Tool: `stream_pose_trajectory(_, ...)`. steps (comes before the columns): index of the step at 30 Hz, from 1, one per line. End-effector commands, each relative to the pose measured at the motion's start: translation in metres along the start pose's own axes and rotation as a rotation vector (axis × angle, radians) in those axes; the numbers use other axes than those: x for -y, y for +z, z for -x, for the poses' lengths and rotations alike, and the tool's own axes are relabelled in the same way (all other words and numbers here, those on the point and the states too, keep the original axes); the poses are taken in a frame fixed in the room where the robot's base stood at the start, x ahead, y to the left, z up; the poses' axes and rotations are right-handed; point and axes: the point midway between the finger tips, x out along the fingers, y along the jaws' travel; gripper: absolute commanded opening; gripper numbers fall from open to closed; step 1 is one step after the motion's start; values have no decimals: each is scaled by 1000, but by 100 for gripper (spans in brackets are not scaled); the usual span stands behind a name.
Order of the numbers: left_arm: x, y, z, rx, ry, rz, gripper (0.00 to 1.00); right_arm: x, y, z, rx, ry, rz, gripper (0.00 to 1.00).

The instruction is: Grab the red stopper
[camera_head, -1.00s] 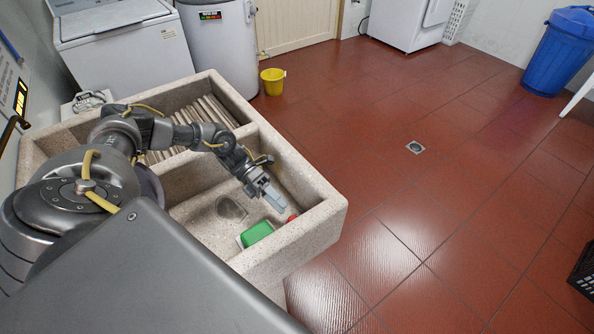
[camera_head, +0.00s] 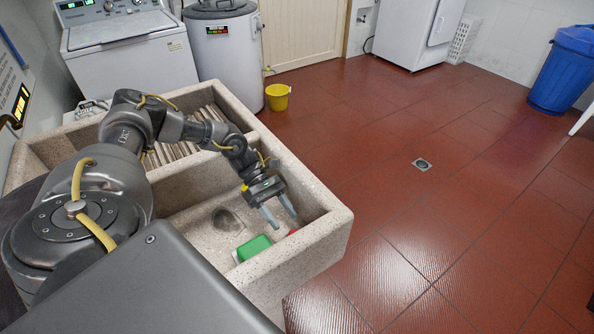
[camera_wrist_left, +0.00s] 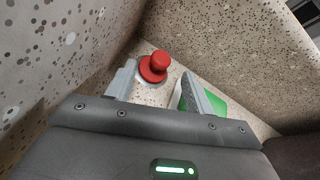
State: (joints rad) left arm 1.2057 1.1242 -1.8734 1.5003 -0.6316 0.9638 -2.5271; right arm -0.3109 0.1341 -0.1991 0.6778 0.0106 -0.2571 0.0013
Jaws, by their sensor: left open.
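The red stopper (camera_wrist_left: 155,66) is round with a raised knob and sits on the floor of the stone basin, near a corner, in the left wrist view. In the head view only a small red bit of it (camera_head: 292,231) shows beside my left gripper. My left gripper (camera_head: 281,219) is open and points down into the basin, above the stopper. In the left wrist view the stopper appears between the two fingers of my left gripper (camera_wrist_left: 165,90), with nothing held. My right gripper is not in view.
A green block-like object (camera_head: 253,247) lies in the basin close to the stopper. The stone washboard's basin walls (camera_head: 322,232) rise around my gripper. A divider separates the ribbed washboard section (camera_head: 172,150). A yellow bucket (camera_head: 278,97) stands on the red floor.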

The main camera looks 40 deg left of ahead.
Motion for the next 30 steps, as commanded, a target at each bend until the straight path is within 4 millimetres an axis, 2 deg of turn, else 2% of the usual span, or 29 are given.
stream_pose_trajectory(3,1,2,-12,1,-3,1,53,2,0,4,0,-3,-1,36)
stream_pose_trajectory(8,1,2,-18,1,-4,1,53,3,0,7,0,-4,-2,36)
stream_pose_trajectory(13,5,3,-44,1,-7,2,53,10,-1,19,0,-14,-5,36)
stream_pose_trajectory(18,4,1,-63,1,-5,1,53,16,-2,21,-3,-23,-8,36)
stream_pose_trajectory(26,3,0,-66,1,-3,0,53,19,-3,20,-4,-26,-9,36)
stream_pose_trajectory(30,3,0,-66,1,-3,0,37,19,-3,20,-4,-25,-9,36)
